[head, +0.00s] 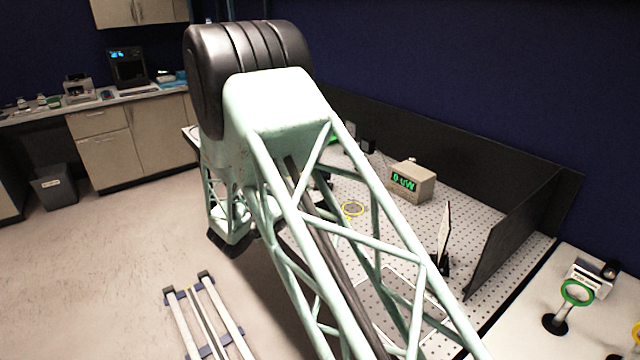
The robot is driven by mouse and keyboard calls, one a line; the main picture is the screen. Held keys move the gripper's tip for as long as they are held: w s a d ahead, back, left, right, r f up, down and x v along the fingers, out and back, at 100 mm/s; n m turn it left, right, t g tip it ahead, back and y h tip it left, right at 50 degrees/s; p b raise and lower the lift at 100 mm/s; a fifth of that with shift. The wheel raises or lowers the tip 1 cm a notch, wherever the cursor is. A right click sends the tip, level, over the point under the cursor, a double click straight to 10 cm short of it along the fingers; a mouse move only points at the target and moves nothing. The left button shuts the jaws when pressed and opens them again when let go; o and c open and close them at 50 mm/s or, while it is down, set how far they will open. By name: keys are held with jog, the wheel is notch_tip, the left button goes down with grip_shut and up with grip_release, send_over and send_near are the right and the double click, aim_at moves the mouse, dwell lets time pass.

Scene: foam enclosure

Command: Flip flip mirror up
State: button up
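No flip mirror can be named for certain in the head view. A thin pale upright plate (446,228) on a dark base stands further right on the table. A beige box with a green display (411,182), which seems to read 0 uW, stands behind them. My own arm crosses the middle of the view and hides much of the table's left part. My gripper is not visible.
Dark panels (440,140) wall the table's back and right side. A floor rail (205,318) lies at lower left. Cabinets (135,145) stand behind.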

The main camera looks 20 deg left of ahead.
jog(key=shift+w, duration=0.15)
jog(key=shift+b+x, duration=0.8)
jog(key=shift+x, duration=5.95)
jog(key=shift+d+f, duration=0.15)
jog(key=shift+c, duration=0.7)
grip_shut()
